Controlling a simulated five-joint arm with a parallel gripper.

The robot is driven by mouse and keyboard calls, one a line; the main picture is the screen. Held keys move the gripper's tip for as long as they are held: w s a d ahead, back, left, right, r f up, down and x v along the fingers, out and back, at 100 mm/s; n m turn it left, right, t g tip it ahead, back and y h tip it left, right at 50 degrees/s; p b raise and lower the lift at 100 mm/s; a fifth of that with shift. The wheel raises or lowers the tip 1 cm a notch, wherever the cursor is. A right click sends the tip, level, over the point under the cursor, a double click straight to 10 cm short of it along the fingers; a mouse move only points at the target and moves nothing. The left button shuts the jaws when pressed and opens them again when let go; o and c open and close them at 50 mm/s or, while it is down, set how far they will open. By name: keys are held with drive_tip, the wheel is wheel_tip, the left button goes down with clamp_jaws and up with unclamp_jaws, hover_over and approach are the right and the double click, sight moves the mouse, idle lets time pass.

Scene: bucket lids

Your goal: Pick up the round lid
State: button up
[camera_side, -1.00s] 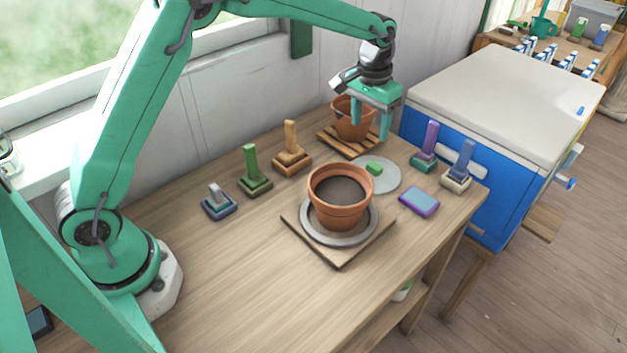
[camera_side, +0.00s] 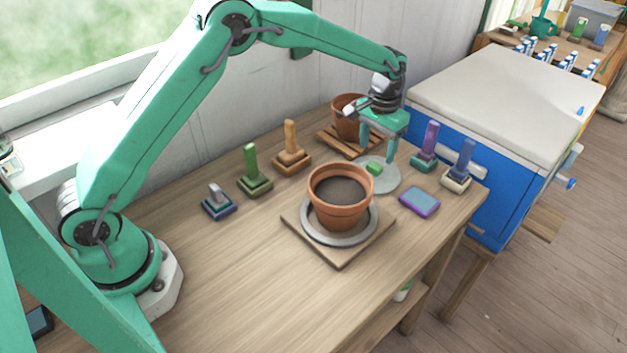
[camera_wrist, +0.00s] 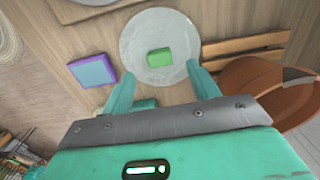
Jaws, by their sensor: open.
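The round lid (camera_side: 386,181) is a flat, pale grey disc with a green block-shaped knob (camera_side: 375,168) in its middle. It lies on the table behind and to the right of the front pot. In the wrist view the lid (camera_wrist: 135,52) and its green knob (camera_wrist: 159,57) show just beyond my fingertips. My gripper (camera_side: 377,156) is open and empty, fingers pointing down, low above the far part of the lid. In the wrist view my gripper's two fingers (camera_wrist: 161,80) stand apart, with the knob beyond and between them.
A terracotta pot (camera_side: 340,196) stands on a grey ring on a square board. Another pot (camera_side: 346,118) stands on a slatted wooden stand close behind my gripper. A purple-blue block (camera_side: 419,201) and several upright pegs on bases surround the lid. The table's front left is clear.

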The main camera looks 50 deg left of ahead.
sight(375, 165)
drive_tip(key=shift+f, duration=0.15)
drive_tip(key=shift+w+f, duration=0.1)
drive_tip(key=shift+f, duration=2.35)
drive_tip(key=c, duration=1.1)
